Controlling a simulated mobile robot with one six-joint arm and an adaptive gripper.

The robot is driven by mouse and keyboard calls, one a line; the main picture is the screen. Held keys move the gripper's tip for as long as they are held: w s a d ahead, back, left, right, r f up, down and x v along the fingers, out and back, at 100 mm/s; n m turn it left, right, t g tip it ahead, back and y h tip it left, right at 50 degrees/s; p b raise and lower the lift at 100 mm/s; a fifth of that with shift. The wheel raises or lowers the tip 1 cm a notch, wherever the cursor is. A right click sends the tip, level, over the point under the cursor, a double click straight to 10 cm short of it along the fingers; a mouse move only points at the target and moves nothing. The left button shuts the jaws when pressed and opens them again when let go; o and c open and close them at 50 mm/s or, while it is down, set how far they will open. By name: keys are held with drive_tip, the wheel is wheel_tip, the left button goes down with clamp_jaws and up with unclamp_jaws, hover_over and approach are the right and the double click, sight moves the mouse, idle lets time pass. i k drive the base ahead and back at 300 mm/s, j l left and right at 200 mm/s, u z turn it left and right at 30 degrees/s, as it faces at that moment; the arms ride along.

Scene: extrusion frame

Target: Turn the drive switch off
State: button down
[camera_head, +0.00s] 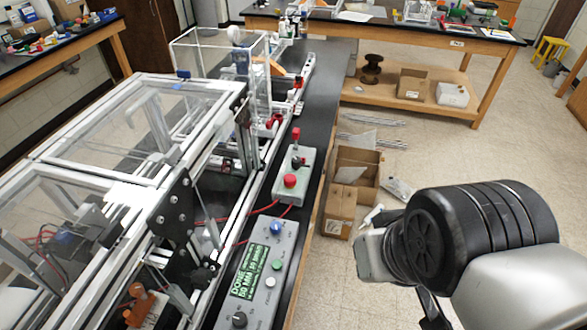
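A grey-green control box (293,172) sits on the black bench top beside the extrusion frame. It carries a red-handled lever (296,135), which stands upright, and a round red button (290,181). Nearer me is a second grey box (275,240) with a green display (248,272) reading "DONE 50 MM", a blue knob (276,228), a green button, a white button and a black knob (239,319). I cannot read which control is the drive switch. My gripper (432,308) shows only as a dark part below my wrist at lower right, apart from both boxes; its fingertips are hidden.
The aluminium frame with clear panels (120,130) fills the left. Red cables run from the boxes into it. Open cardboard boxes (355,172) stand on the floor right of the bench. A wooden table (400,35) is behind.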

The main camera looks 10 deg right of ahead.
sight(296, 164)
drive_tip(key=i+l+u, duration=0.25)
drive_tip(key=i, duration=0.2)
drive_tip(key=i+l+u, duration=0.25)
drive_tip(key=i+l, duration=0.1)
drive_tip(key=i, duration=0.1)
